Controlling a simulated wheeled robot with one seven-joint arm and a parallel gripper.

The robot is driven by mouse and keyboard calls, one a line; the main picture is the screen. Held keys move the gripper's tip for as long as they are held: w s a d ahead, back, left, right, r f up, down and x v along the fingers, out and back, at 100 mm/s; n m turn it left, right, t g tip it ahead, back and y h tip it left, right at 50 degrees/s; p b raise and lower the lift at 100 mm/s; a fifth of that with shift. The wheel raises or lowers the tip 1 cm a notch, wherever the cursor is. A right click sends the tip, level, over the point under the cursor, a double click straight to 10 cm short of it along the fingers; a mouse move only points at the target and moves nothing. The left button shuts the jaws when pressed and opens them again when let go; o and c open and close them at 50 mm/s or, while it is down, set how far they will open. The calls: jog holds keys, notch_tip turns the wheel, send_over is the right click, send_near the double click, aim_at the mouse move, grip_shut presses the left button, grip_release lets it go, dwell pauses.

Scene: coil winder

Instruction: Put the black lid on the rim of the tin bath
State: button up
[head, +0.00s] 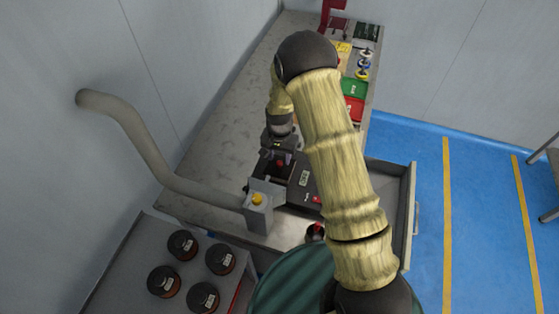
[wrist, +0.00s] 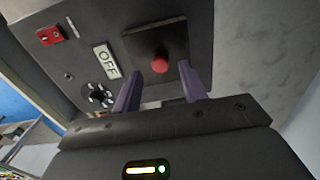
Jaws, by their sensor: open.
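The black lid (wrist: 136,44) is a dark square plate with a round red knob (wrist: 160,65). It lies on the dark tin bath unit (wrist: 90,28), which carries an OFF label. In the head view the lid's red knob (head: 280,164) shows just in front of my gripper (head: 281,146). In the wrist view my gripper (wrist: 161,72) is open, with its two purple fingers on either side of the knob and no clear contact. The bath's rim and opening are not plainly visible, and I cannot tell whether the lid sits on the rim.
A grey box with a yellow button (head: 258,200) and a thick bent pipe (head: 150,150) stand close on the left. An open drawer (head: 408,215) juts out at the right. Several dark pots (head: 182,244) sit at lower left. The bench (head: 222,142) is bare along the wall.

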aim_at(281, 164)
notch_tip(281, 164, up, 10)
jog(key=b, duration=0.2)
jog(key=shift+f+b, duration=0.25)
jog(key=shift+b, duration=0.15)
jog(key=s+d+r+n+t, duration=0.1)
jog(key=s+d+r, duration=0.4)
jog(key=s, duration=0.5)
jog(key=s+d+r+n+t, duration=0.1)
jog(key=s+d+r+n, duration=0.2)
jog(key=s, duration=0.7)
jog(key=d+r, duration=0.2)
jog(key=d, duration=0.1)
jog(key=shift+t, duration=0.3)
jog(key=shift+s, duration=0.1)
